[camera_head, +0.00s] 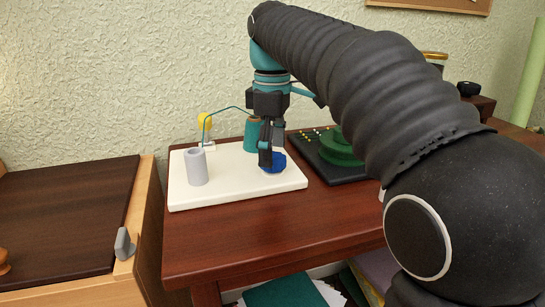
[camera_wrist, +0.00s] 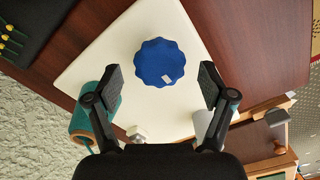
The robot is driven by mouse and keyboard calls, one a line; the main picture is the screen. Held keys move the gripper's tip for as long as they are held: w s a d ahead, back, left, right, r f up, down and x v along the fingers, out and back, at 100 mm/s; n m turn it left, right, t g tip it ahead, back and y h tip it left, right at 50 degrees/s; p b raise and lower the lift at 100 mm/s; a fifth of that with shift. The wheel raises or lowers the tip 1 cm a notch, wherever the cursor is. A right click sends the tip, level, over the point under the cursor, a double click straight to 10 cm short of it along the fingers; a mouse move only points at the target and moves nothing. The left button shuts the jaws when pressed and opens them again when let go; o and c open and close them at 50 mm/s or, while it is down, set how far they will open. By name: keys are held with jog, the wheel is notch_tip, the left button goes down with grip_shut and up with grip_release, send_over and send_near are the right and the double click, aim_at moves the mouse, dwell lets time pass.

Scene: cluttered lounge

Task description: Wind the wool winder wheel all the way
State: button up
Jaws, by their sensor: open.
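The wool winder stands on a white base board (camera_head: 230,190) on the wooden table. Its blue scalloped wheel (camera_head: 275,164) is partly hidden behind my gripper in the head view. In the wrist view the blue wheel (camera_wrist: 160,61) shows whole, with a small pale mark near its lower edge. A grey cylinder (camera_head: 196,167), a teal spool (camera_head: 251,135) and a yellow ball (camera_head: 204,121) are also on the winder, with a teal strand between them. My gripper (camera_head: 266,158) points down at the wheel. In the wrist view its open fingers (camera_wrist: 160,88) are either side of the wheel, apart from it.
A black board with a green stepped piece (camera_head: 340,148) and small pegs stands right of the winder. A dark-topped wooden cabinet (camera_head: 70,220) with a grey clip-like piece (camera_head: 124,244) is at the left. The table front (camera_head: 240,235) is bare.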

jog(key=shift+f, duration=0.5)
jog(key=c, duration=1.2)
jog(key=shift+o, duration=0.2)
jog(key=shift+r+m+p, duration=0.1)
jog(key=shift+m+p, duration=0.3)
